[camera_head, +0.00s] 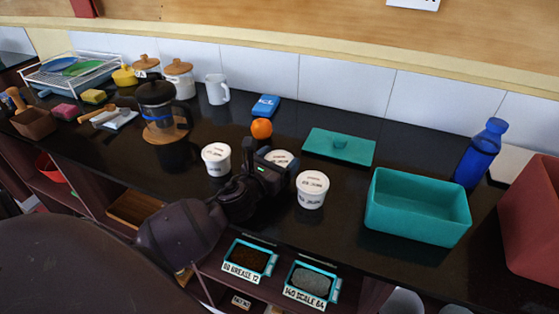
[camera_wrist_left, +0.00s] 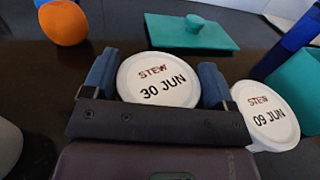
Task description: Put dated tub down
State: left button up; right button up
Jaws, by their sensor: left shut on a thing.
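A white round tub (camera_wrist_left: 160,84) with a lid reading STEW 30 JUN sits between the fingers of my left gripper (camera_wrist_left: 157,92), which is shut on it. In the head view this tub (camera_head: 283,156) shows behind my left gripper (camera_head: 272,163); its base is hidden, so I cannot tell whether it touches the counter. A second tub (camera_head: 312,190), its lid reading STEW 09 JUN in the wrist view (camera_wrist_left: 266,114), stands close to the right. A third white tub (camera_head: 216,159) stands to the left; its date is too small to read. My right gripper is not in view.
An orange (camera_head: 262,128) and a teal lid (camera_head: 340,147) lie behind the tubs on the dark counter (camera_head: 340,228). An empty teal bin (camera_head: 417,208) and a blue bottle (camera_head: 481,153) stand right. A French press (camera_head: 160,112) stands left. Labelled trays (camera_head: 312,282) sit below the front edge.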

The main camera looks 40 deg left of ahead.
pick_arm(q)
jog(key=shift+f, duration=0.1)
jog(key=o, duration=1)
jog(key=shift+c, duration=0.2)
